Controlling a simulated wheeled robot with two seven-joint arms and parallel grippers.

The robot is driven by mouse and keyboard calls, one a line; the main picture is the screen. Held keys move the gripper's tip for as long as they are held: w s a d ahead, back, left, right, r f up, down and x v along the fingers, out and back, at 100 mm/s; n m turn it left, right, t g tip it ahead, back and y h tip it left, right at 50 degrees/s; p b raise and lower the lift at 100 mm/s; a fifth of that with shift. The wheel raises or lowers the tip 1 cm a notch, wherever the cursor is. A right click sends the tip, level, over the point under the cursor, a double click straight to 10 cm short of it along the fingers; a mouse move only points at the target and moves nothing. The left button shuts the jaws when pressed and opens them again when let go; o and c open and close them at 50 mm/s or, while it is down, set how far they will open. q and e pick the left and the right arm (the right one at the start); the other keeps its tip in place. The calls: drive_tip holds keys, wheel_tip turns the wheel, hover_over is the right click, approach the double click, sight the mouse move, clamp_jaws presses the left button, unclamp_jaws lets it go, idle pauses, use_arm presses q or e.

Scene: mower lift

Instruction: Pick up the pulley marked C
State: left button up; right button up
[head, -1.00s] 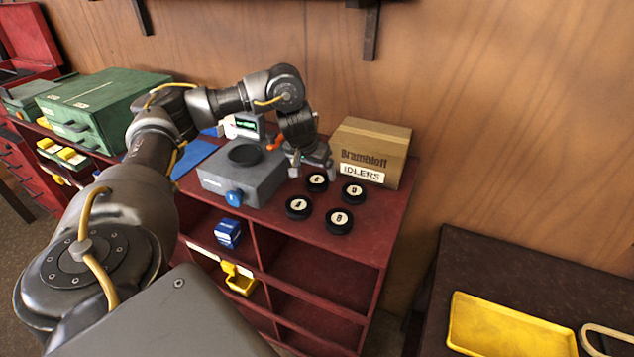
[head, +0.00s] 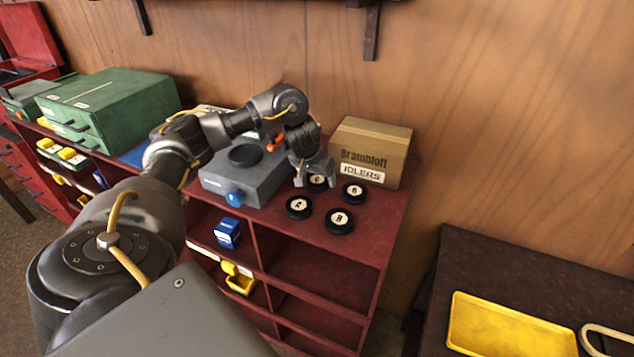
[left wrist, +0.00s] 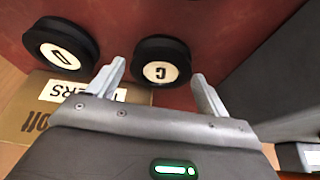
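The pulley marked C (head: 317,181) is a black disc with a white lettered face on the red shelf top, at the back left of a group of similar pulleys. It also shows in the left wrist view (left wrist: 162,62), lying just beyond and between the fingertips. My left gripper (head: 315,185) is open above it, and the fingers partly cover it in the head view. In the left wrist view the two fingers (left wrist: 158,75) are spread, with nothing held between them. My right gripper is not in view.
Pulley D (head: 353,192), pulley A (head: 299,207) and pulley B (head: 340,221) lie close by. The IDLERS box (head: 376,150) stands behind at right. A grey device (head: 243,181) stands at left. A yellow tray (head: 510,328) lies on the dark table.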

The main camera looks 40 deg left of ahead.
sight(317, 178)
use_arm(q)
drive_tip(key=c, duration=0.9)
drive_tip(key=shift+r, duration=0.15)
drive_tip(key=shift+w+r, duration=0.1)
drive_tip(key=shift+r, duration=0.4)
wheel_tip(317, 178, up, 2)
drive_tip(key=shift+a+r, duration=0.1)
drive_tip(key=shift+r, duration=0.05)
drive_tip(key=shift+s+a+r, duration=0.85)
drive_tip(key=shift+s+r, duration=0.75)
drive_tip(key=shift+s, duration=0.6)
drive_tip(key=shift+s+a+r, duration=0.85)
drive_tip(key=shift+s+r, duration=0.7)
drive_tip(key=shift+s, duration=0.6)
drive_tip(key=shift+s+a+r, duration=0.85)
drive_tip(key=shift+s+r, duration=0.75)
drive_tip(key=shift+s, duration=0.6)
